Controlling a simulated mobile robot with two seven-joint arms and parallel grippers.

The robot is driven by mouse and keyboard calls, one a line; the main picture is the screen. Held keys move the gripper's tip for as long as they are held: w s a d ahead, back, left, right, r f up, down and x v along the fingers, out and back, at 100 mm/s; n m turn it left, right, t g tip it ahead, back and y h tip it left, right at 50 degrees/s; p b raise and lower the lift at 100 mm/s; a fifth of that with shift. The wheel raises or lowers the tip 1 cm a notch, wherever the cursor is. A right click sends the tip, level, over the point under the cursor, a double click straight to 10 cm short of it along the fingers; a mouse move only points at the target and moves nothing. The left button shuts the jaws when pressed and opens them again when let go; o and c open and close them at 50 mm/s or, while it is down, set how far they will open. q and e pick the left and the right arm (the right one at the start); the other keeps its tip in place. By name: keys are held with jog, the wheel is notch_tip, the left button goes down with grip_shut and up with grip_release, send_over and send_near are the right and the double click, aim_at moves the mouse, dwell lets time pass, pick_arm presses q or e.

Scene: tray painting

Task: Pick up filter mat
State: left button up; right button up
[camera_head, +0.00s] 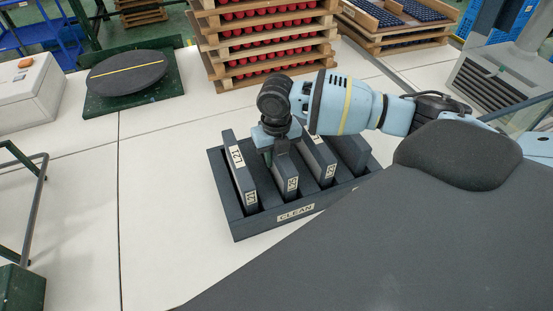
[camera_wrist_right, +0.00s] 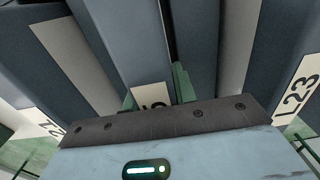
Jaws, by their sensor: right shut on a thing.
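Several dark grey filter mats stand upright in slots of a dark rack (camera_head: 240,231) with a "CLEAN" label. The leftmost mat (camera_head: 238,170) has an "L21" label on its top edge. My right gripper (camera_head: 279,148) reaches down from above and is shut on the second filter mat from the left (camera_head: 287,183). That mat is still between its neighbours in the rack. In the right wrist view, the held mat (camera_wrist_right: 135,45) lies between green fingertips (camera_wrist_right: 157,92). A neighbouring mat at the right there carries an "L23" label. My left gripper is out of view.
A dark round disc (camera_head: 126,74) with a yellow line lies on a green base at the upper left. A white box (camera_head: 28,92) with an orange button is beside it. Wooden trays of red items (camera_head: 265,45) are stacked behind the rack.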

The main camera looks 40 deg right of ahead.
notch_tip(320, 180, up, 10)
jog(key=shift+r, duration=0.1)
dwell(0.4)
